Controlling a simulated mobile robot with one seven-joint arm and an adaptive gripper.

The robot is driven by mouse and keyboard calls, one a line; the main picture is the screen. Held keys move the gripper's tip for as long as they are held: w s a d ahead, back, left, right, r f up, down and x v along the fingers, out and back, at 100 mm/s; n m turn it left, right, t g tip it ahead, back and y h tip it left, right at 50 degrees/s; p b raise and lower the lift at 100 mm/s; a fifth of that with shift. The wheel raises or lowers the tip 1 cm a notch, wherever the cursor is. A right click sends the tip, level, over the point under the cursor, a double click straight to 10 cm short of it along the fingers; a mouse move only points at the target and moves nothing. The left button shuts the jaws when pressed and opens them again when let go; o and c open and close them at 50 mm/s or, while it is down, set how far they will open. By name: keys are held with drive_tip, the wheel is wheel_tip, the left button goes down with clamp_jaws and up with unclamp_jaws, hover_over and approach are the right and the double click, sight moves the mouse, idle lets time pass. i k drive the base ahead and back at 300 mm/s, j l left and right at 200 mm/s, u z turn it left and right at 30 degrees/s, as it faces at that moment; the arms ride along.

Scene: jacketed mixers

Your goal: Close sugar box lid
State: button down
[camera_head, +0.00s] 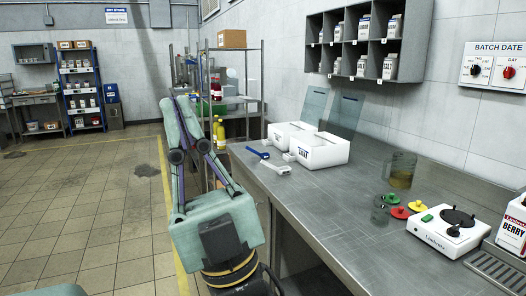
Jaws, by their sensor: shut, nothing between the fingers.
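Two white open-topped boxes stand side by side at the far end of the steel bench. The nearer box (322,158) has a label that seems to read SALT. The farther box (277,135) is partly hidden behind it, and I cannot read its label; it may be the sugar box. Two clear bluish lids stand raised behind the boxes, a left lid (314,104) and a right lid (345,116). Both lids look open.
A blue scoop (257,153) and a white scoop (275,167) lie before the boxes. The bench middle is clear.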

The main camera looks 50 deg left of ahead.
sight(320, 150)
drive_tip(key=u, duration=1.1)
drive_tip(key=z, duration=0.4)
drive_tip(key=i+j+z, duration=0.15)
drive_tip(key=j+z, duration=0.15)
drive_tip(key=i+j+z, duration=0.1)
drive_tip(key=j+z, duration=0.55)
drive_tip(key=i+j+z, duration=0.1)
drive_tip(key=j+z, duration=0.2)
drive_tip(key=j, duration=2.2)
drive_tip(key=i+j, duration=0.25)
drive_tip(key=j, duration=0.15)
drive_tip(key=i+j, duration=0.1)
drive_tip(key=i, duration=0.6)
